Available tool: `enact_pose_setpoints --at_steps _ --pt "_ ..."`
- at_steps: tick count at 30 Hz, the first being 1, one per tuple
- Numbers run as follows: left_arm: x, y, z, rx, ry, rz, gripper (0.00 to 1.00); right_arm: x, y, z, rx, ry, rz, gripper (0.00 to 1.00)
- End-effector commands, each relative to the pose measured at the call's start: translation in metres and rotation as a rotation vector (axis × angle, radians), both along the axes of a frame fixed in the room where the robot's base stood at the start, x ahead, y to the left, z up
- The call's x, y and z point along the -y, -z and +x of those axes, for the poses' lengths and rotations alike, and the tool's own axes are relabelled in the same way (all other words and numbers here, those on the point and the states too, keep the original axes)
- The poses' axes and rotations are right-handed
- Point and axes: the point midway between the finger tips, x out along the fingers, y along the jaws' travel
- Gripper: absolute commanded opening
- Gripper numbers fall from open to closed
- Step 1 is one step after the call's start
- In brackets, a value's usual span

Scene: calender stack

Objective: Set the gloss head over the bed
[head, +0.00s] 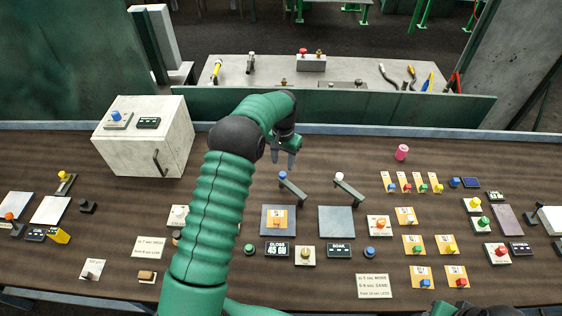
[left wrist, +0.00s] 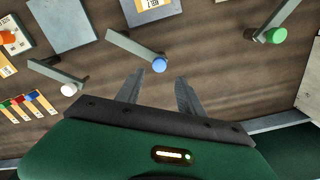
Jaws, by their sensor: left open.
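The gloss head looks to be the grey swing arm with a blue knob (head: 283,175), above the "GLOSS 45 GU" display (head: 277,249). The arm slants from the knob down right to a pivot near the bed's upper right corner, so it lies behind the bed, not over it. The bed is a grey square plate (head: 290,227) with an orange-marked sample card (head: 278,218) on it. My left gripper (head: 283,162) is open and empty just behind the blue knob. In the left wrist view the knob (left wrist: 159,64) lies just beyond the open fingertips (left wrist: 160,88), apparently not between them.
A similar arm with a white knob (head: 339,177) and plate (head: 337,222) stands to the right. A pale box with a handle (head: 143,140) stands at left. Several cards and buttons cover the right side. A pink cylinder (head: 402,152) stands behind.

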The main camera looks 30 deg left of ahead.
Motion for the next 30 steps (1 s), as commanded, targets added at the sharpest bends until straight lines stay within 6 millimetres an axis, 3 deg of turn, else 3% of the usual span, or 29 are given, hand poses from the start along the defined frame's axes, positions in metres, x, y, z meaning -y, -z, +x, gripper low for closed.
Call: enact_pose_setpoints --at_steps 30 --pt "-0.003 -0.09 0.001 0.002 0.0 -0.001 0.45 0.0 -0.068 0.0 0.0 0.0 0.0 0.39"
